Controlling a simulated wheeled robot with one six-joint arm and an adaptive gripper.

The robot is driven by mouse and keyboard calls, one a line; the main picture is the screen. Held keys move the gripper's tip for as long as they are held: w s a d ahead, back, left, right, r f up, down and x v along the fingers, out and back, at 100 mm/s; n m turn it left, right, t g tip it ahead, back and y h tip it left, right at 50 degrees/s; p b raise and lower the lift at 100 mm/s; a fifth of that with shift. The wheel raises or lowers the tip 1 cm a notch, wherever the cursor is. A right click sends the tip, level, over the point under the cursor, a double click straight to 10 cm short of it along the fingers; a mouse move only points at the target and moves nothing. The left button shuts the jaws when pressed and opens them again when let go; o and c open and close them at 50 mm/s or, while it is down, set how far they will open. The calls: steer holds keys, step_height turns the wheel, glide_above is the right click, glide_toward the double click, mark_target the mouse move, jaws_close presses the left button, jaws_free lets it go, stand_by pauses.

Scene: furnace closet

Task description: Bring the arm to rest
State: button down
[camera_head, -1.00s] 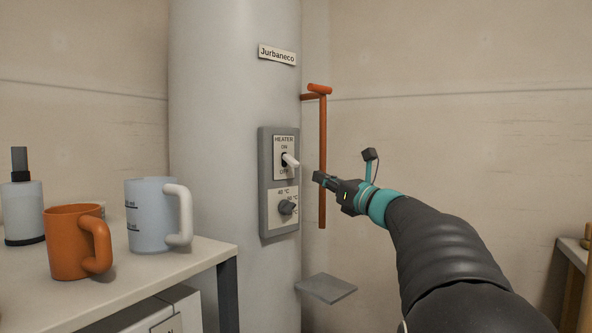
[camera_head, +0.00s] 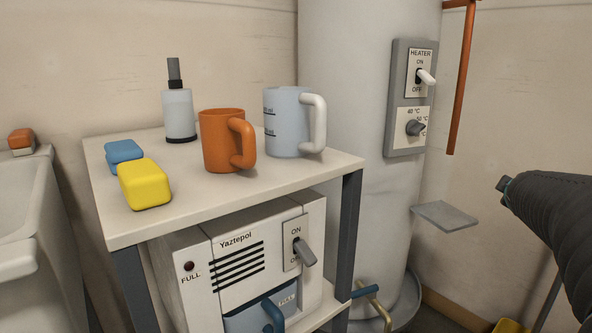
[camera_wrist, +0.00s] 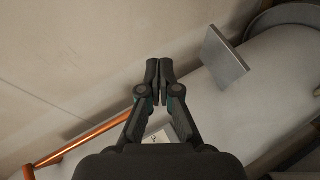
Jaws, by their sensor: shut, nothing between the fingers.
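My gripper (camera_wrist: 160,70) shows in the wrist view with its two fingertips together and nothing between them. It is in front of the pale heater tank (camera_wrist: 270,85) and wall, apart from both as far as I can tell. In the head view my dark arm (camera_head: 560,225) comes in at the right edge; my fingers cannot be made out there. The tank (camera_head: 350,50) carries a grey panel (camera_head: 396,135) with a white ON/OFF lever (camera_head: 427,78) and a dial (camera_head: 415,128).
A grey plate (camera_head: 445,215) juts out beside the tank, near my arm. An orange pipe (camera_head: 462,80) runs up the wall. A table (camera_head: 270,190) holds an orange mug (camera_head: 215,140), a measuring jug (camera_head: 285,120), a bottle (camera_head: 179,112) and sponges. A white machine (camera_head: 235,250) stands beneath.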

steer(key=s+a+f+m+g+y+p, duration=0.1)
steer(key=s+a+f+m+g+y, duration=0.15)
steer(key=s+a+f+m, duration=0.45)
steer(key=s+a+f+m+g+y+p, duration=0.2)
steer(key=s+a+f+g, duration=0.25)
steer(key=s+a, duration=0.65)
steer(key=s+a+n+y+p, duration=0.1)
steer(key=s+a, duration=0.3)
steer(key=a, duration=0.3)
steer(key=s+a+r+t+y+p, duration=0.1)
steer(key=s+a+y, duration=0.1)
steer(key=s+a, duration=0.2)
steer(key=a, duration=0.3)
steer(key=shift+s+a+n, duration=0.3)
steer(key=shift+a+n, duration=0.05)
steer(key=shift+n, duration=0.05)
steer(key=shift+y, duration=0.25)
